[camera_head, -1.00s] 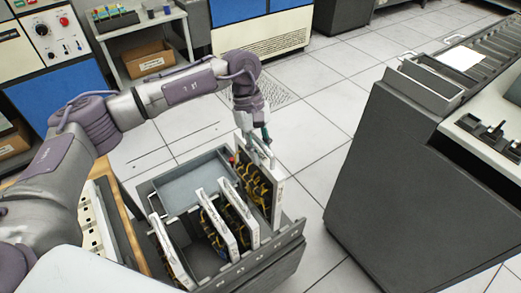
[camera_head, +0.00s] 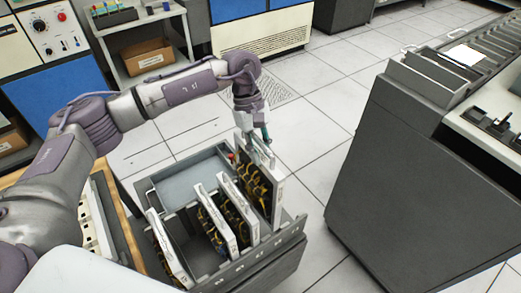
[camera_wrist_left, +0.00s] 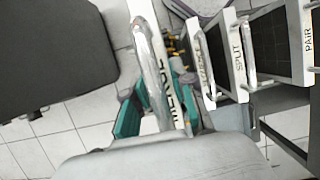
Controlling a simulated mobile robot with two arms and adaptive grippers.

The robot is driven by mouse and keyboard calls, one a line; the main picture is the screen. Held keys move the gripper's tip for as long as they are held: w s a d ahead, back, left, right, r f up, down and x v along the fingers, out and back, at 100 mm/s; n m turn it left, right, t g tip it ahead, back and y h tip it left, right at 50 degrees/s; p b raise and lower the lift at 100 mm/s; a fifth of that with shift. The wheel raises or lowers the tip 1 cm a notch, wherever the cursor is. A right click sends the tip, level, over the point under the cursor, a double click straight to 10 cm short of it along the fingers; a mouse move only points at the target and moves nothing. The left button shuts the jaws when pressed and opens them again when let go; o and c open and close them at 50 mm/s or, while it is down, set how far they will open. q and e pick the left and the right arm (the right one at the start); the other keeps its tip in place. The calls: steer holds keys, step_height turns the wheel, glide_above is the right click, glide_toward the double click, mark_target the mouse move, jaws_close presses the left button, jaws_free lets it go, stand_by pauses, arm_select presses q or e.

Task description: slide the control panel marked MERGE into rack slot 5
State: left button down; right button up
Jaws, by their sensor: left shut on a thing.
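My left gripper (camera_head: 264,134) is shut on the handle of a white-edged panel (camera_head: 262,178) with yellow wiring on its face. The panel stands nearly upright at the right end of the grey rack (camera_head: 290,238), higher than the other panels. I cannot tell how deep its lower edge sits in the slot. In the left wrist view the held panel (camera_wrist_left: 152,58) lies between the teal fingers (camera_wrist_left: 158,100); its label is partly hidden but looks like MERGE. My right gripper is not in view.
Other panels stand in the rack: one at the left (camera_head: 168,248) and two near the middle (camera_head: 216,220). The wrist view shows labels SPLIT (camera_wrist_left: 239,62) and PAIR (camera_wrist_left: 309,40). A grey tray (camera_head: 195,178) adjoins the rack behind. A large dark machine (camera_head: 390,170) stands to the right.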

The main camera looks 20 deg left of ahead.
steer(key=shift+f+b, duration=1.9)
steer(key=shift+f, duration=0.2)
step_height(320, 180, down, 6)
steer(key=b, duration=0.6)
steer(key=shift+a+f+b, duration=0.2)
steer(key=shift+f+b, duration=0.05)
steer(key=shift+b, duration=0.05)
